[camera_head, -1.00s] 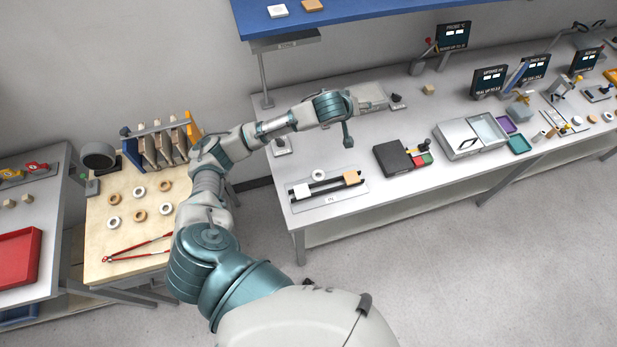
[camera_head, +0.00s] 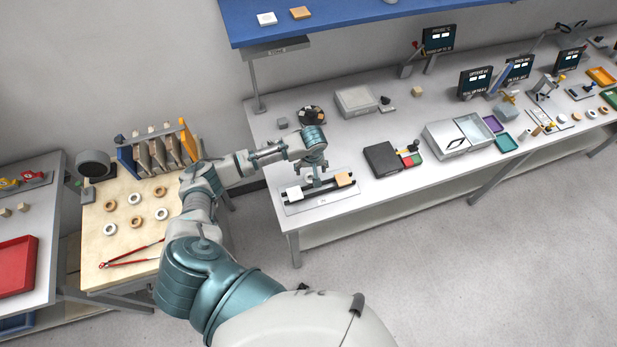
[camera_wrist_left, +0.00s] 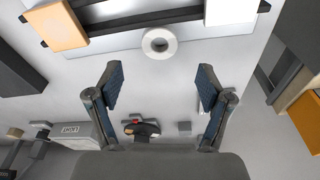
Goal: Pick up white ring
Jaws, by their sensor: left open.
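The gripper is open and empty. In the head view my left gripper (camera_head: 315,180) hangs over the fixture (camera_head: 320,190) and partly hides the ring (camera_head: 308,178). An orange block (camera_head: 344,179) and a white block (camera_head: 294,193) sit at the rail ends. My right gripper is not visible.
More white and tan rings lie on a wooden-topped table (camera_head: 97,255) at left, with red tongs (camera_head: 130,254). A black box (camera_head: 382,159) stands right of the fixture. A small round dark object (camera_head: 312,115) stands behind my gripper. A blue shelf (camera_head: 350,14) overhangs the back.

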